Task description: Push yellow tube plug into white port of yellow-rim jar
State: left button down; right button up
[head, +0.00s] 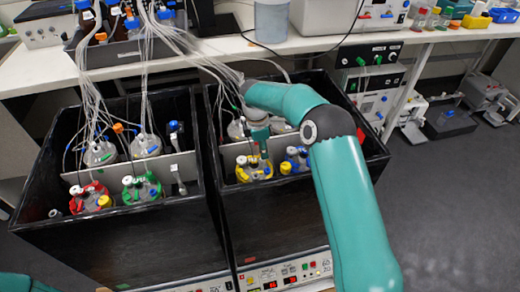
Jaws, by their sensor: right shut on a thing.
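The yellow-rim jar (254,174) stands in the front row of the right shaker box, with yellow parts around its top. My right gripper (263,153) points down right above this jar's lid. It is shut on what appears to be the yellow tube plug, which is too small and too covered by the fingers to make out clearly. The white port cannot be told apart from the other small lid fittings, and I cannot tell whether the plug touches it. My left gripper is out of view.
A blue-rim jar (297,160) stands close to the right of the yellow one. The left box holds a red-rim jar (89,198) and a green-rim jar (141,188). Clear tubes (150,50) hang from the bench into both boxes. The box walls (120,245) are high and dark.

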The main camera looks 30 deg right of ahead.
jog(key=shift+f+b, duration=0.3)
jog(key=shift+f, duration=0.8)
dwell(1.3)
jog(key=o, duration=0.9)
jog(key=shift+c, duration=0.2)
jog(key=shift+r, duration=0.15)
notch_tip(320, 180, up, 12)
jog(key=a, duration=0.1)
jog(key=shift+w+a+f, duration=0.25)
jog(key=shift+w+a, duration=0.05)
jog(key=shift+r, duration=0.1)
